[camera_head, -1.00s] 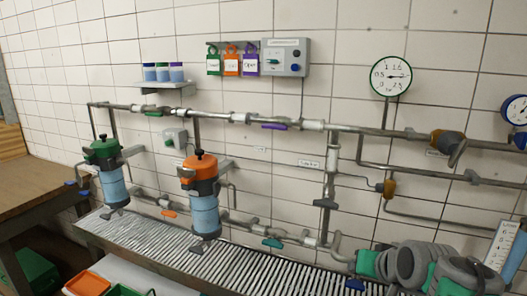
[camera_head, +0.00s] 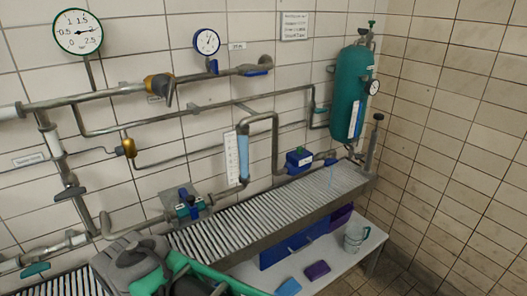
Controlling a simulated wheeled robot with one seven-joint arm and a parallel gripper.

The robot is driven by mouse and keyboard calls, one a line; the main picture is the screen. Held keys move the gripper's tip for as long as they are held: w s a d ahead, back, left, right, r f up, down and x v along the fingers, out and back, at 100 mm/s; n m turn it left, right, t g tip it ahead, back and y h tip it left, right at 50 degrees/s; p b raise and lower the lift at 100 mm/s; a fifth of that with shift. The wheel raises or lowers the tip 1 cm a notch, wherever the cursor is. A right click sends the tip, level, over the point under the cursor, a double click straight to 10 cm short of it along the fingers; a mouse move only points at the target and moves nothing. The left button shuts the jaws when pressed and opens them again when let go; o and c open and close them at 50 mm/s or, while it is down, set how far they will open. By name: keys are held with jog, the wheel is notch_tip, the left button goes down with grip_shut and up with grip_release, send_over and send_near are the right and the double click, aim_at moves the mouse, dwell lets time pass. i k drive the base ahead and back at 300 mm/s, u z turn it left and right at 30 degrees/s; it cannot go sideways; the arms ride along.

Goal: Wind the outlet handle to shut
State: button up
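No handle in view carries a label that I can read as outlet, so I cannot tell which one it is. Handles in view are a dark grey lever on a yellow valve body (camera_head: 160,88), a dark lever (camera_head: 70,193) on the vertical pipe, a green lever (camera_head: 35,269) at the lower left, a blue handle (camera_head: 257,71) under the upper pipe's right end, and a small blue lever (camera_head: 331,161) below the green tank. My grey and green arm fills the bottom left. My gripper's fingertips are not visible.
A slatted grating (camera_head: 250,212) runs along the wall below the pipes. A lower shelf (camera_head: 340,268) holds a grey jug (camera_head: 355,236). Floor shows at the right.

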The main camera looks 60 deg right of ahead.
aim_at(328, 162)
jog(key=z, duration=2.45)
jog(key=k, duration=1.3)
jog(key=z, duration=0.5)
jog(key=i, duration=0.6)
jog(key=z, duration=0.55)
jog(key=i, duration=0.8)
jog(key=u, duration=0.95)
jog(key=i, duration=0.6)
jog(key=u, duration=0.6)
